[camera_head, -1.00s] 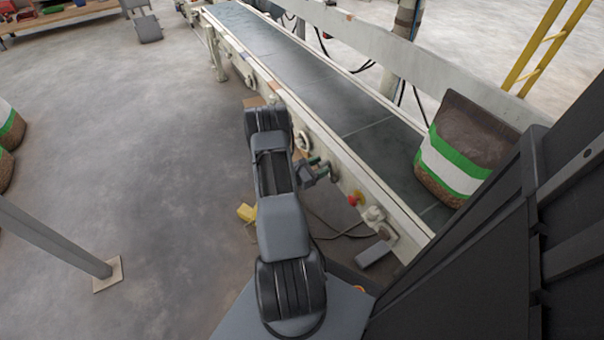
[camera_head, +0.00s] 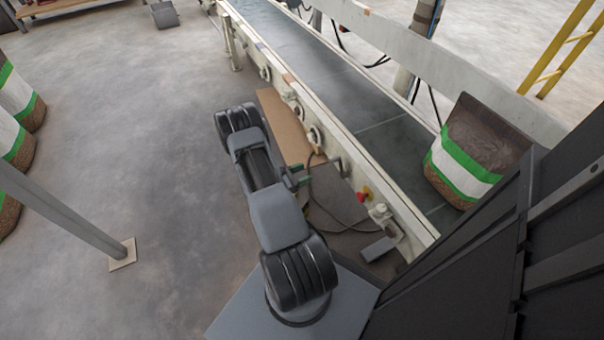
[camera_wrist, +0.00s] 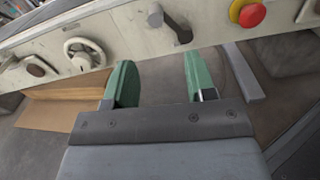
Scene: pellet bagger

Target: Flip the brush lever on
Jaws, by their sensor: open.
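A dark grey lever (camera_wrist: 178,27) hangs from a light round pivot on the pale conveyor side rail, at the top middle of the wrist view. It slants down to the right. I take it for the brush lever, though no label is readable. In the head view, the lever area (camera_head: 341,167) is too small to tell its angle. My gripper (camera_wrist: 158,62) is open, with two green fingers spread apart and nothing between them. It is below the lever in the wrist picture and apart from it. The gripper (camera_head: 302,175) also shows beside the rail in the head view.
A red button on a yellow base (camera_wrist: 248,12) sits right of the lever, and a handwheel (camera_wrist: 85,54) sits left. A green-and-white bag (camera_head: 470,152) stands on the conveyor belt (camera_head: 345,95). Cables lie on the floor below. Open floor lies left, with a post (camera_head: 70,221).

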